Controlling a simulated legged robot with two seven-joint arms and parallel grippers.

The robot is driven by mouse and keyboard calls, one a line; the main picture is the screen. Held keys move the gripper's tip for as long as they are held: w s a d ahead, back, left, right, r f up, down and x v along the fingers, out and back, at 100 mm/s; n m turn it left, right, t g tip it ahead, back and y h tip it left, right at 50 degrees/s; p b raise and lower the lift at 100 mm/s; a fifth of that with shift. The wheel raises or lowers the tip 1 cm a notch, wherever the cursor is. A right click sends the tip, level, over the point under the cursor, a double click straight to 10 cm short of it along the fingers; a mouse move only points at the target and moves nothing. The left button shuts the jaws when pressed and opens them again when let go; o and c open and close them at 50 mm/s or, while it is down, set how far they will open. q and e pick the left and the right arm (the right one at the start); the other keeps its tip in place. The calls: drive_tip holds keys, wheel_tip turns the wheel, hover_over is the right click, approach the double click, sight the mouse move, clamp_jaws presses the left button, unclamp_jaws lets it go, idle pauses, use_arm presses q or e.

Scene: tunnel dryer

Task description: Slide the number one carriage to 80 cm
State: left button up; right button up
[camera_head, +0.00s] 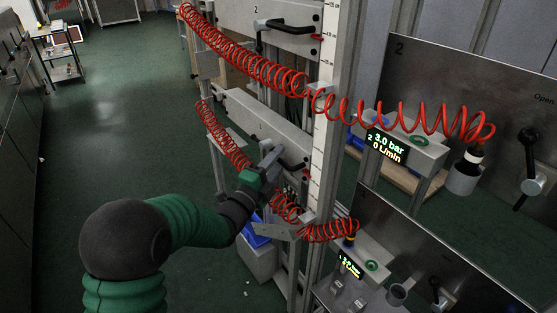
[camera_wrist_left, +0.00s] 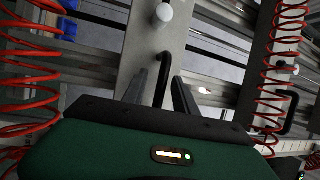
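The number one carriage (camera_head: 255,122) is a grey beam marked 1 on the upright frame, below the carriage marked 2 (camera_head: 240,8). A black bar handle (camera_head: 294,158) shows on its front. My left gripper (camera_head: 266,172) is at this handle, and its arm comes from the lower left. In the left wrist view, its two dark fingers (camera_wrist_left: 160,95) are apart, with a black handle (camera_wrist_left: 163,68) between them. I cannot tell whether they touch it. A white scale with tick marks (camera_head: 326,125) runs up the post; its numbers are too small to read. My right gripper is out of view.
Red coiled hoses (camera_head: 245,65) hang around the carriages, one close to my left gripper. Steel panels with displays (camera_head: 387,147) and levers stand at right. A blue bin (camera_head: 258,232) is below. Green floor (camera_head: 110,120) is open at left.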

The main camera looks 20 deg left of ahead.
use_arm(q)
drive_tip(key=shift+w, duration=0.2)
drive_tip(key=shift+d+r, duration=0.1)
drive_tip(key=shift+d, duration=0.15)
drive_tip(key=shift+c, duration=0.5)
clamp_jaws()
drive_tip(key=shift+f, duration=0.25)
idle(0.3)
